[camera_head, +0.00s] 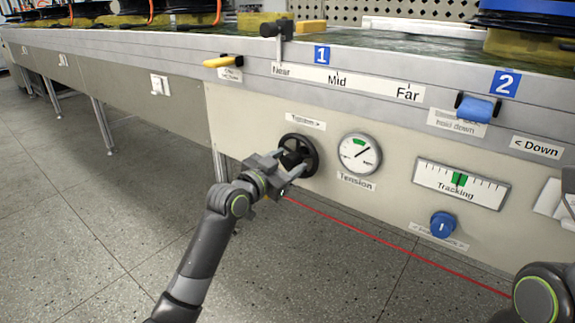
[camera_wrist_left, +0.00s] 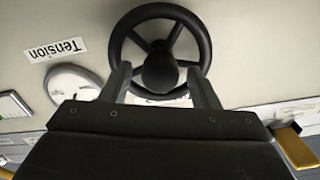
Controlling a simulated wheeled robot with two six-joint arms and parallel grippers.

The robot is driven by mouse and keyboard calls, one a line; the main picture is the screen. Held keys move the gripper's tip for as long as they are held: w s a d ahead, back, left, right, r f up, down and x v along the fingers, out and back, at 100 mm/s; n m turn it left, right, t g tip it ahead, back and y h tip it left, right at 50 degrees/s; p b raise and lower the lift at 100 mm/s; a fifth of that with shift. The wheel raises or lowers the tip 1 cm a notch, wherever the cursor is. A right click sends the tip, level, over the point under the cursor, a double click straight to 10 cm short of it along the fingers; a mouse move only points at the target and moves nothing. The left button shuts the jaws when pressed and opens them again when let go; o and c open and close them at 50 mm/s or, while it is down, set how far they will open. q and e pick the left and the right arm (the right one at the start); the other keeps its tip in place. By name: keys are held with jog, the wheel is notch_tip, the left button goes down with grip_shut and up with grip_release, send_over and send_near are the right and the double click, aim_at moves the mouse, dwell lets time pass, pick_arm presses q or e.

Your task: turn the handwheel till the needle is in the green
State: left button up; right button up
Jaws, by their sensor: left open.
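The black handwheel (camera_head: 309,150) is on the beige front panel, below a small label. My left gripper (camera_head: 290,166) is at it, jaws open, its fingers reaching toward the wheel. In the left wrist view the wheel's dark hub (camera_wrist_left: 160,70) lies between the two open fingers (camera_wrist_left: 160,88), which overlap the lower rim; whether they touch is unclear. The round Tension gauge (camera_head: 359,153) is right of the wheel. Its needle points to the upper right, to the right of the green band at the top. In the wrist view the gauge (camera_wrist_left: 72,82) is partly hidden and its needle is unreadable. My right gripper is out of view.
A Tracking gauge (camera_head: 461,185) and a blue knob (camera_head: 443,225) are further right on the panel. A yellow-handled lever (camera_head: 222,61) and a blue lever (camera_head: 477,108) stick out above. A red line (camera_head: 380,241) crosses the floor, which is clear.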

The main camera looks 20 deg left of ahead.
pick_arm(q)
jog(key=shift+w, duration=0.15)
jog(key=c, duration=1)
jog(key=shift+o, duration=0.2)
